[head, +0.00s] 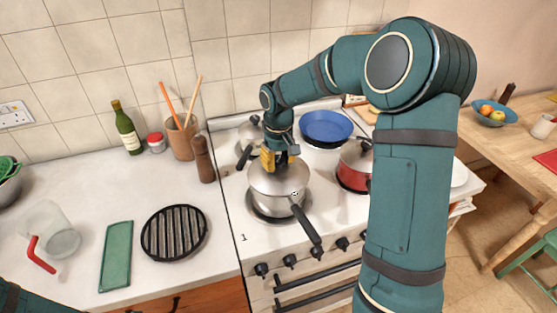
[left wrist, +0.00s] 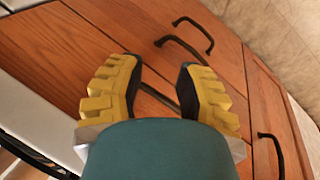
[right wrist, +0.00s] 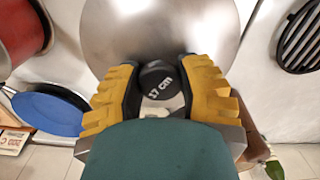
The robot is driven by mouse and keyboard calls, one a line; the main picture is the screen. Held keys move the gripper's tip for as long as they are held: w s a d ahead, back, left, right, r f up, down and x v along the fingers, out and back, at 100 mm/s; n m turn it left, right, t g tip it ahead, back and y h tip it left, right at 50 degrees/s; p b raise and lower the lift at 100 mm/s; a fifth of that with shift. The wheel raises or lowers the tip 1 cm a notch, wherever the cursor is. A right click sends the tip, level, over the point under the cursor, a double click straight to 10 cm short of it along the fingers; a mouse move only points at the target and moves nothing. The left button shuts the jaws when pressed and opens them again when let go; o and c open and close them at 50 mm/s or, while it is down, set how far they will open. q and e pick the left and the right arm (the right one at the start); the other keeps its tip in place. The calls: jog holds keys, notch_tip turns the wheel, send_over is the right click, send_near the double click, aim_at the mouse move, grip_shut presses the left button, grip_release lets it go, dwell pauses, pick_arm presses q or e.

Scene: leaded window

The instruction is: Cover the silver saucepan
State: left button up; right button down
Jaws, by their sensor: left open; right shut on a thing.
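The silver saucepan (head: 276,206) stands on the front left of the stove, its dark handle pointing toward the front right. A silver lid (head: 284,181) lies level over its mouth. I cannot tell whether the lid rests on the rim or sits just above it. My right gripper (head: 278,160) is shut on the lid's black knob, marked 17 cm; the knob (right wrist: 158,80) and lid (right wrist: 160,28) also show in the right wrist view. My left gripper (left wrist: 160,78) is open and empty, in front of wooden cupboard doors.
A red pan (head: 352,176) and a blue frying pan (head: 326,124) are on the stove's right side. Another pan (head: 249,128) stands behind the saucepan. A pepper mill (head: 203,160), black grill rack (head: 174,233) and green board (head: 116,256) are on the left counter.

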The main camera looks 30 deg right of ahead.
jog(key=shift+f, duration=0.2)
dwell(0.4)
grip_release()
dwell(0.5)
jog(key=shift+r+p, duration=2.65)
jog(key=shift+r, duration=0.9)
